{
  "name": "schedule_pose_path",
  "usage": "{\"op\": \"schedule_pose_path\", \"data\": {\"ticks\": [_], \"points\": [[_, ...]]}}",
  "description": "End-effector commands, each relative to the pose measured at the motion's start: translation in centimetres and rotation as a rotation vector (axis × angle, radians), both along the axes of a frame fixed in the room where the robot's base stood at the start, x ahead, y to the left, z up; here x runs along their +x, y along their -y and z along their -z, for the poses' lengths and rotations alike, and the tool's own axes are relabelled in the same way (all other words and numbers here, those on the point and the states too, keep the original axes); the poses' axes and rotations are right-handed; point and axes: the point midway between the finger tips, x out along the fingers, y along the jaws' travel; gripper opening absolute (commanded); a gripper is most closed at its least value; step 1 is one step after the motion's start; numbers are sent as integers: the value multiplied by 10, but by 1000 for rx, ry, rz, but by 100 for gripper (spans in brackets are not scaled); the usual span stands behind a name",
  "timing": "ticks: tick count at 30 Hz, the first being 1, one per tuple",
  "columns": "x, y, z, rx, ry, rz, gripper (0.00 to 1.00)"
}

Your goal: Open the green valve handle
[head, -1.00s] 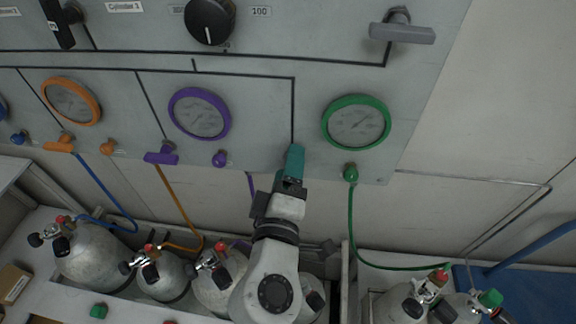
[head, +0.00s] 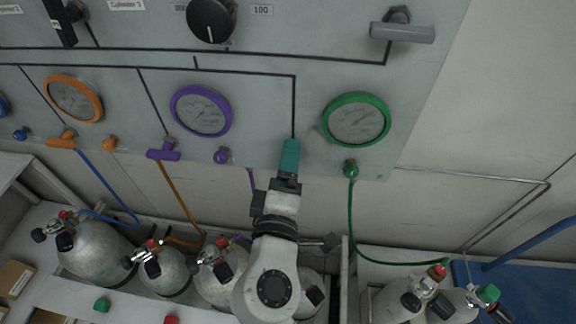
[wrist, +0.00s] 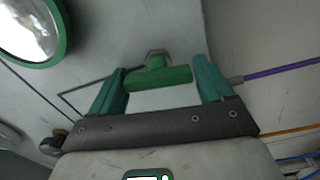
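The green valve handle (wrist: 160,77) is a short bar on a metal stem, mounted on the grey panel. In the wrist view it lies crosswise between the two teal fingers of my gripper (wrist: 160,66), spanning most of the gap. My gripper is open, with one fingertip near each end of the bar. I cannot tell whether the fingers touch it. In the head view my gripper (head: 290,150) is at the panel's lower edge, left of the green-rimmed gauge (head: 356,119), and hides the green handle.
A purple handle (head: 163,155) and an orange handle (head: 61,142) sit further left along the panel. A green knob (head: 350,168) with a green hose is to the right. Gas cylinders (head: 95,250) stand below. A grey handle (head: 402,32) is at upper right.

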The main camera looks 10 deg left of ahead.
Motion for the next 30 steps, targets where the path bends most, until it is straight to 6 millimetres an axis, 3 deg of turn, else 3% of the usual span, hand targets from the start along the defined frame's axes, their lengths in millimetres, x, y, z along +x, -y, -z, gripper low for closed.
{"op": "schedule_pose_path", "data": {"ticks": [4,14,30], "points": [[0,1,0,1,1,2,95],[-4,1,0,1,1,2,96],[-93,-3,2,1,0,1,96]]}}
